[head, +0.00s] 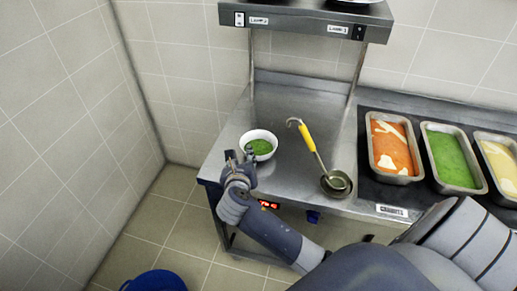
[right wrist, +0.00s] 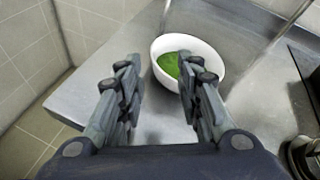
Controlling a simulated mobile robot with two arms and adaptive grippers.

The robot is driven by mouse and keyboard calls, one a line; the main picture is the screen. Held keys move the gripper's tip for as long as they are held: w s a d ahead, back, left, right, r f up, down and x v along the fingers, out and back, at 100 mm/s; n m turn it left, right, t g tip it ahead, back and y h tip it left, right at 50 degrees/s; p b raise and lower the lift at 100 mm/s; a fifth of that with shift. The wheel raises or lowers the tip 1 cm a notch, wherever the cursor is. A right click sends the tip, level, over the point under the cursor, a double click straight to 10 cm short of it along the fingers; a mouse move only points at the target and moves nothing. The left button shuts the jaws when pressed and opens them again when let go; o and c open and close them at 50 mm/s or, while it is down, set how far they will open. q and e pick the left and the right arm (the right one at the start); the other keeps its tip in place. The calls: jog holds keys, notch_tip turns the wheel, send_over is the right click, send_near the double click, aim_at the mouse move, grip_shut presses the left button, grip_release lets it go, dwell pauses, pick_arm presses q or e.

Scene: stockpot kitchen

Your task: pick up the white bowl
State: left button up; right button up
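The white bowl (head: 270,136) stands upright on the steel counter near its left front corner, with green food inside. In the right wrist view the bowl (right wrist: 207,55) is ahead of the fingers, a little right of the middle. My right gripper (head: 240,157) is at the bowl's front left side in the head view. In the right wrist view its two fingers (right wrist: 157,72) are apart with nothing clearly held. The right finger overlaps the bowl's near wall; I cannot tell whether it touches. My left gripper is not in view.
A yellow-handled ladle (head: 308,138) lies on the counter right of the bowl. Pans of orange (head: 376,163), green (head: 434,173) and yellow food sit further right. A shelf (head: 305,22) hangs above. A blue bucket (head: 155,281) is on the floor.

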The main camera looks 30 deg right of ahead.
aim_at(241, 143)
jog(key=x, duration=0.5)
jog(key=shift+w, duration=0.2)
jog(key=shift+w+a+p+x, duration=0.1)
jog(key=shift+a+p+x, duration=0.1)
jog(key=shift+x, duration=1.15)
jog(key=shift+w+a+p+x, duration=0.1)
jog(key=shift+w+p+x, duration=0.1)
jog(key=shift+x, duration=1.15)
jog(key=shift+s+r, duration=0.1)
jog(key=shift+r, duration=0.05)
grip_shut()
